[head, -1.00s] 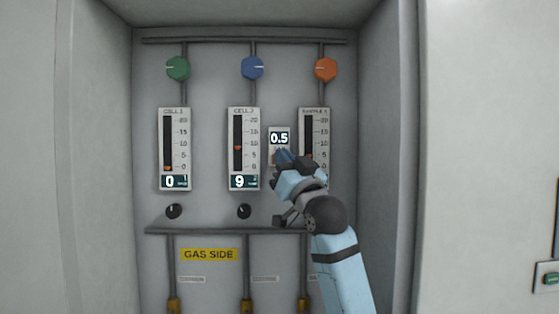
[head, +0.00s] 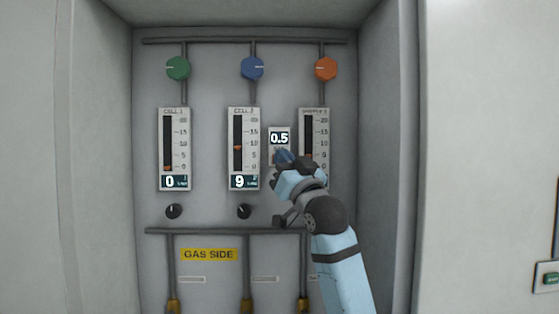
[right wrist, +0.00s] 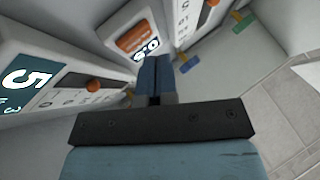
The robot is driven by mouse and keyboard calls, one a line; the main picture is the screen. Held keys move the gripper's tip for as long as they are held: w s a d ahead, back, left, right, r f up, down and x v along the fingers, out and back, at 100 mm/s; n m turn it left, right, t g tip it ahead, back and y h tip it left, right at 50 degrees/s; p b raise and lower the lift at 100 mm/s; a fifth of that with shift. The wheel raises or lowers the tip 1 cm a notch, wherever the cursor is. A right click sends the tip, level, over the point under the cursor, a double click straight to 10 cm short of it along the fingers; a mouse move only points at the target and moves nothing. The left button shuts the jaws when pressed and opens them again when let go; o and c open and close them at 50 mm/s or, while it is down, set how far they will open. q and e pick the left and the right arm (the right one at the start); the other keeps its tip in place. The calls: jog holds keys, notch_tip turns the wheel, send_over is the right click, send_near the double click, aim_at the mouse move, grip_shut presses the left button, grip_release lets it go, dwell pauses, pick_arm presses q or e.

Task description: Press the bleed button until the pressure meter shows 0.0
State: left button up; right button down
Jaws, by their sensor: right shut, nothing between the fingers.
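The pressure meter (head: 279,139) is a small white plate with a dark display reading 0.5, between the second and third gauges. My left gripper is not in view.
Gauges reading 0 (head: 174,150) and 9 (head: 244,150) stand left of the meter; a third gauge (head: 314,130) stands right, partly behind my gripper. Green, blue and orange knobs (head: 326,69) are above. A grey pipe (head: 190,231) crosses below. Cabinet walls flank the panel.

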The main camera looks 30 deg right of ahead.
dwell(0.5)
jog(key=shift+w+d, duration=0.25)
jog(key=shift+w, duration=0.1)
jog(key=shift+w+d, duration=0.2)
jog(key=shift+w, duration=0.1)
dwell(0.6)
jog(key=shift+s+a, duration=0.45)
jog(key=shift+s, duration=0.2)
dwell(0.4)
jog(key=s+a, duration=0.1)
jog(key=s, duration=0.2)
jog(key=s+a, duration=0.1)
jog(key=shift+s+a, duration=0.15)
jog(key=shift+a, duration=0.15)
dwell(0.7)
